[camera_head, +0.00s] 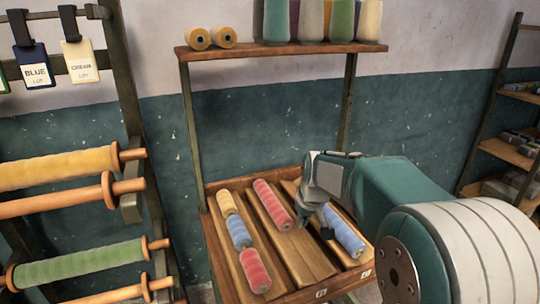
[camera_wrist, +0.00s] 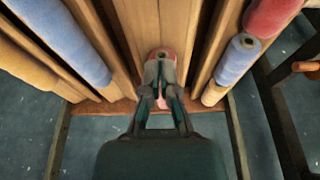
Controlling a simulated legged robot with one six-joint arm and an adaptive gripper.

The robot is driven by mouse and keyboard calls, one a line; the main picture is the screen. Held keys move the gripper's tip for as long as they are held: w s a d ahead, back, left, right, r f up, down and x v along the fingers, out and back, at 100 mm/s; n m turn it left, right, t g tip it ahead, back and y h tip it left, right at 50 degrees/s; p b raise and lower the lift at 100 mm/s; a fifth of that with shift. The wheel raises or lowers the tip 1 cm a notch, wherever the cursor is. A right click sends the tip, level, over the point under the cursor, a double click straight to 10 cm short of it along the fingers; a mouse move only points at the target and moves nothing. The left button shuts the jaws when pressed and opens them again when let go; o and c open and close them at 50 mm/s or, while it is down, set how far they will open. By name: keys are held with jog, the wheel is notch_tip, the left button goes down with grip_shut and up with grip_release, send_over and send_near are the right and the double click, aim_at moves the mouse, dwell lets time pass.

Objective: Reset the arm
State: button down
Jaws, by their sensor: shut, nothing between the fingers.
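My gripper (camera_head: 326,222) hangs over the sloped wooden rack, with its fingers closed together and empty. A red spool (camera_head: 272,204) lies in that middle lane, left of my gripper in the head view. Only a little red of it shows around the fingers in the wrist view; whether they touch it I cannot tell. A blue spool (camera_head: 343,231) lies in the right lane, partly hidden by my gripper. It also shows at the left of the wrist view (camera_wrist: 65,40).
The rack's left lane holds a yellow spool (camera_head: 227,205), a blue spool (camera_head: 239,233) and a red spool (camera_head: 255,270). A shelf (camera_head: 280,51) with cones stands above. A roller frame (camera_head: 126,95) is at left, and shelving (camera_head: 507,152) at right.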

jog(key=s+d+r+m+t, duration=0.1)
jog(key=s+r, duration=0.3)
jog(key=s, duration=0.4)
jog(key=s+d+r+m, duration=0.1)
jog(key=s+r, duration=0.2)
jog(key=s, duration=0.5)
jog(key=s+f+m+t+h, duration=0.1)
jog(key=s, duration=1.1)
jog(key=shift+s+d+f+m, duration=0.25)
jog(key=shift+s+d+m, duration=0.05)
jog(key=shift+s+d, duration=0.1)
